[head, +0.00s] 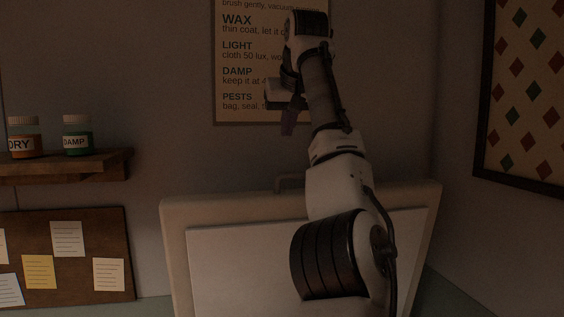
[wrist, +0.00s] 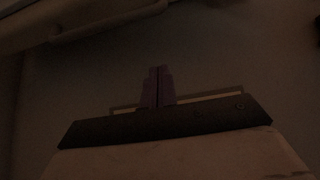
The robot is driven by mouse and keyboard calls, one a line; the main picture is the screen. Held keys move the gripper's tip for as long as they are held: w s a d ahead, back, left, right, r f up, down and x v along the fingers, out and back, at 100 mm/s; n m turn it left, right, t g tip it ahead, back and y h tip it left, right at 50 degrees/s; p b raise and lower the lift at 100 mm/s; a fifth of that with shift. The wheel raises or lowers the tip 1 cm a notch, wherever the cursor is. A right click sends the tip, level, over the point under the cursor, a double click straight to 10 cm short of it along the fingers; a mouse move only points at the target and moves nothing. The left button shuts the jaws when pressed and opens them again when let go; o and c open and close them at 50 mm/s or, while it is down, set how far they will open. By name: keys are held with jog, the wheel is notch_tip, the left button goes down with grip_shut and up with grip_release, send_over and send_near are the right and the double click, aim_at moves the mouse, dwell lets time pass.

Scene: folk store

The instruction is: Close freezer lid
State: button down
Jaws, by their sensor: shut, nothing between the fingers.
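The freezer lid (head: 172,235) stands raised against the back wall in the head view, its pale inner panel (head: 235,265) facing me. A handle (head: 288,182) sits on its top edge. My gripper (head: 288,130) points down above the lid, near the handle in the picture, with a visible gap between them. Its purple fingers are together and empty in the wrist view (wrist: 157,72). A pale edge with a bar like the handle (wrist: 108,22) crosses the top left of the dark wrist view. My arm covers part of the lid's right side. The freezer body is out of view.
A text poster (head: 240,95) hangs on the wall behind my gripper. A wooden shelf (head: 75,165) with two jars is at left, above a cork board (head: 95,240) with notes. A framed diamond-pattern panel (head: 535,95) is on the right wall.

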send_over(284, 189)
jog(key=w, duration=0.2)
notch_tip(284, 189, down, 8)
jog(key=r, duration=0.1)
jog(key=shift+s+f, duration=0.35)
jog(key=shift+s, duration=0.2)
jog(key=shift+s+f, duration=0.3)
jog(key=shift+s, duration=0.2)
jog(key=shift+s+d+f, duration=0.2)
jog(key=shift+s+f, duration=0.1)
jog(key=shift+s, duration=0.45)
jog(key=shift+f, duration=0.1)
